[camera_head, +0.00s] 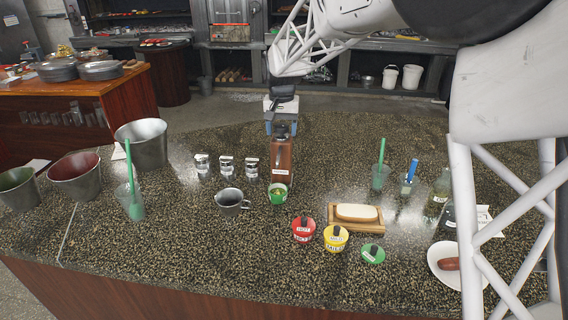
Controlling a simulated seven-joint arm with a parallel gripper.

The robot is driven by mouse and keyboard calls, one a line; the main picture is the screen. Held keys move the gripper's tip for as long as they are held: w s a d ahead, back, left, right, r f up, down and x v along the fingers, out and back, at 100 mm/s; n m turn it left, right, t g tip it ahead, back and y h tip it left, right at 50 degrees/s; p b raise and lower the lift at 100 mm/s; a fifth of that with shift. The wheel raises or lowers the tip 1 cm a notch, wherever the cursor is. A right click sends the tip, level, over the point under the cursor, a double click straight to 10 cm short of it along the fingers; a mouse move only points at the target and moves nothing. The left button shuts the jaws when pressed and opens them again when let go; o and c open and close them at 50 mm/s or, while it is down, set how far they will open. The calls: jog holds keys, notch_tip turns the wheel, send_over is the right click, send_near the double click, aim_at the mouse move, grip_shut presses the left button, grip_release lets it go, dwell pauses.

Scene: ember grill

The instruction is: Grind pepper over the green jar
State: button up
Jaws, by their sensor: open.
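The pepper grinder (282,158) is brown with a dark top and a pale label, and it looks upright. My gripper (281,122) points down at the grinder's top, with its fingers open. I cannot tell whether the fingers touch it. The green jar (278,194) stands open just in front of the grinder's lower end, with something yellowish-green inside. A green lid (373,254) with a dark knob lies apart on the counter to the right. Whether the grinder's base rests on the counter is hidden behind the green jar.
A red jar (303,229) and a yellow jar (335,238) stand in front, near a bread board (357,227). Small shakers (226,166) stand to the left. Glasses, bottles and a sausage plate (440,270) are right.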

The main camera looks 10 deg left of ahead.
jog(key=shift+n, duration=0.3)
jog(key=n, duration=0.4)
jog(key=shift+n, duration=0.6)
jog(key=n, duration=0.3)
jog(key=shift+n, duration=1.4)
jog(key=shift+n, duration=0.7)
jog(key=n, duration=0.4)
